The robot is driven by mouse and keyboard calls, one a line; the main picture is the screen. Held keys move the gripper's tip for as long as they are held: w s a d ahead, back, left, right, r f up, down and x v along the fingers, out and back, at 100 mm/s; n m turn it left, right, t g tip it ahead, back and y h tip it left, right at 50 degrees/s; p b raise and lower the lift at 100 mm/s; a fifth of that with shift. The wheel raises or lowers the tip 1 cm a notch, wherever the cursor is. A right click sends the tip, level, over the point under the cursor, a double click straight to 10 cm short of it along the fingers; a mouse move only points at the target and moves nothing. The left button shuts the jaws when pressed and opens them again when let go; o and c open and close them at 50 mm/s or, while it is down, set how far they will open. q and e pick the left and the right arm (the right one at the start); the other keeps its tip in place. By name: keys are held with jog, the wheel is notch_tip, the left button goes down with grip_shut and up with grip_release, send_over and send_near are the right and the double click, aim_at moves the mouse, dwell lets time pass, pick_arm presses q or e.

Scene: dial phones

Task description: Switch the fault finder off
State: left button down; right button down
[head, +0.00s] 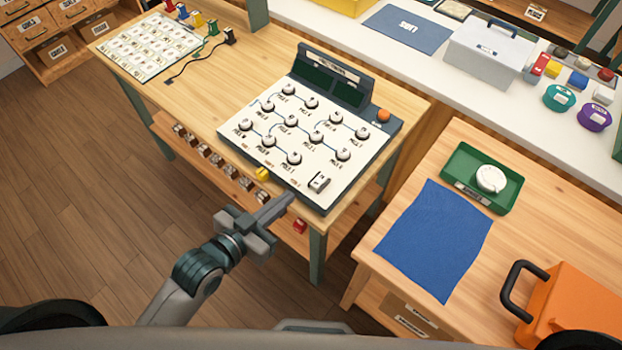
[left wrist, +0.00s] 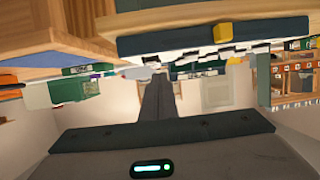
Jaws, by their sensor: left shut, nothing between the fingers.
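The fault finder (head: 292,135) looks to be the dark-framed panel with a white sloped face on the wooden table. An orange button (head: 384,116) is at the upper right. My left gripper (head: 288,198) is shut and empty, just off the panel's front edge, below and left of the switch. Its closed fingers (left wrist: 157,88) show in the left wrist view, under the panel's dark front edge (left wrist: 175,43). My right gripper is out of view.
A yellow piece (head: 262,174) is on the panel's front edge and a red one (head: 300,227) below it. A card sheet (head: 147,46) and coloured leads lie at the table's left. Right, another table holds a blue cloth (head: 435,240), green tray (head: 463,193) and orange case (head: 575,310).

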pick_arm(q)
jog(key=shift+m+h, duration=0.3)
jog(key=shift+h, duration=0.3)
jog(key=r, duration=0.3)
jog(key=s+d+r, duration=0.1)
jog(key=shift+r, duration=0.4)
jog(key=shift+d, duration=0.1)
jog(key=p, duration=0.3)
send_over(315, 185)
notch_tip(315, 185, down, 2)
jog(key=shift+s, duration=0.1)
notch_tip(315, 185, down, 2)
jog(key=shift+f+p, duration=0.25)
jog(key=shift+p, duration=0.15)
jog(key=shift+f, duration=0.95)
